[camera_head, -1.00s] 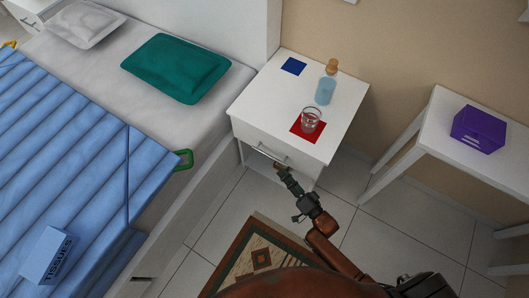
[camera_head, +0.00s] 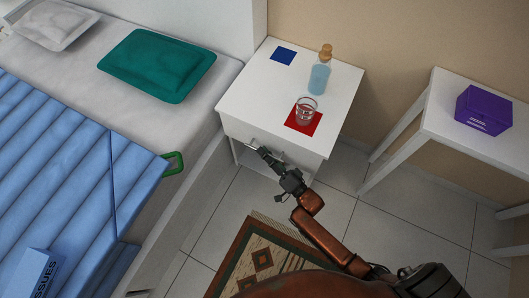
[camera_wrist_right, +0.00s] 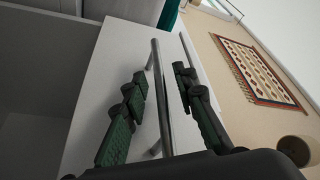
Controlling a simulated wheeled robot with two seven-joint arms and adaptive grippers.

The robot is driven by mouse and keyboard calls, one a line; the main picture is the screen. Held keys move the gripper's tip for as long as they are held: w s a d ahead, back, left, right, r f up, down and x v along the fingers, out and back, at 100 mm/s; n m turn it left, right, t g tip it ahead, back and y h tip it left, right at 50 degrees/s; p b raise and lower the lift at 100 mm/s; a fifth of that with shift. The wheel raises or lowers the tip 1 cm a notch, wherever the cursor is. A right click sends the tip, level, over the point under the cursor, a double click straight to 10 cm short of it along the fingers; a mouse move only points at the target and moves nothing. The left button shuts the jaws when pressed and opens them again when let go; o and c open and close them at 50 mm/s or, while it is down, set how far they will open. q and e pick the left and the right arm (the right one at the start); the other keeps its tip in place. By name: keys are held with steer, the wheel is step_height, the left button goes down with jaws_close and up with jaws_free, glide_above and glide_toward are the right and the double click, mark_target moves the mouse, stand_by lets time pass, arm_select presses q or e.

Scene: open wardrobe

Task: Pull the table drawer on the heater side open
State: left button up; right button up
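The white bedside table (camera_head: 240,96) stands beside the bed, and its drawer front (camera_head: 304,162) looks closed. A metal bar handle runs across the front, partly hidden by my gripper in the head view. My right gripper (camera_head: 259,151) is at this handle. In the right wrist view the handle (camera_wrist_right: 159,75) passes between the two fingers of my right gripper (camera_wrist_right: 161,80). The fingers are apart, with visible gaps to the bar. My left gripper is not in view. No heater shows.
On the tabletop are a corked blue bottle (camera_head: 319,79), a glass (camera_head: 306,111) on a red square (camera_head: 291,121) and a blue square (camera_head: 284,55). The bed (camera_head: 205,112) is left; a side table (camera_head: 440,112) with a purple box (camera_head: 484,110) is right. Tiled floor lies in front.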

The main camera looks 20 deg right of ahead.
steer(key=shift+c, duration=0.3)
jaws_close()
stand_by(0.4)
